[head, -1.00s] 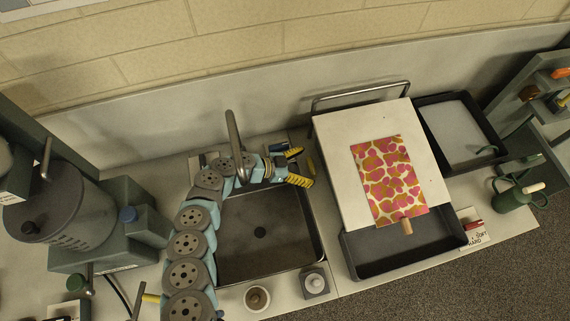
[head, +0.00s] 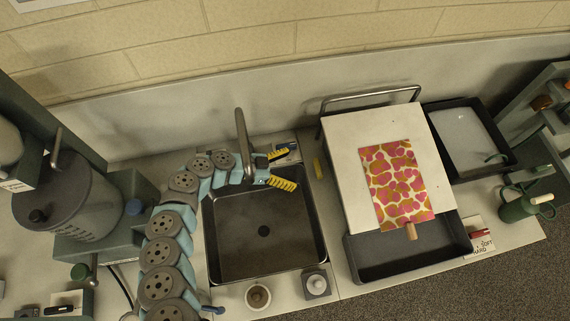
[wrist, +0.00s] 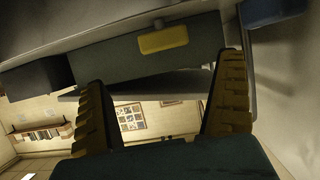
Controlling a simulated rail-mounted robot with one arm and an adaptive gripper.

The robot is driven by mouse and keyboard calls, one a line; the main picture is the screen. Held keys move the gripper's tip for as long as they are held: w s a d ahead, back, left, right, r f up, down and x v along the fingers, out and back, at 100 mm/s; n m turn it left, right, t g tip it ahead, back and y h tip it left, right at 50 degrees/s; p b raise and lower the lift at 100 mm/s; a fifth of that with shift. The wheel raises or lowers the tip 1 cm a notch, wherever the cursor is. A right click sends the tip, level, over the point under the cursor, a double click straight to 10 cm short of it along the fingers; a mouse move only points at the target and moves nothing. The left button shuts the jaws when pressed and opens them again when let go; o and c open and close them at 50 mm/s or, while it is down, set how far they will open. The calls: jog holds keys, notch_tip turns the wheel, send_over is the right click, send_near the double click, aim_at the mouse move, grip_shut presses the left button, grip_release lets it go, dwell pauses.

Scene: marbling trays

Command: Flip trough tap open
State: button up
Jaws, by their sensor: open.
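The trough (head: 215,262) is a dark, empty rectangular basin with a drain hole. A bent metal spout (head: 242,135) rises at its back edge. My gripper (head: 282,168) is open and empty over the trough's back right part, to the right of the spout. Its yellow ribbed fingers point right. In the wrist view, a yellow block (wrist: 163,40) on a grey bar shows beyond my open fingers (wrist: 160,75). I cannot tell which part is the tap's lever.
A white board (head: 345,185) with a pink patterned sheet (head: 395,185) rests over a dark tray (head: 365,262) to the right. A metal rail (head: 370,93) stands behind it. A cup (head: 257,296) and a small knobbed block (head: 317,285) stand in front of the trough.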

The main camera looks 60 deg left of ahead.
jog(key=shift+s+a+r, duration=0.35)
jog(key=shift+s+a, duration=0.05)
jog(key=shift+s, duration=0.1)
dwell(0.5)
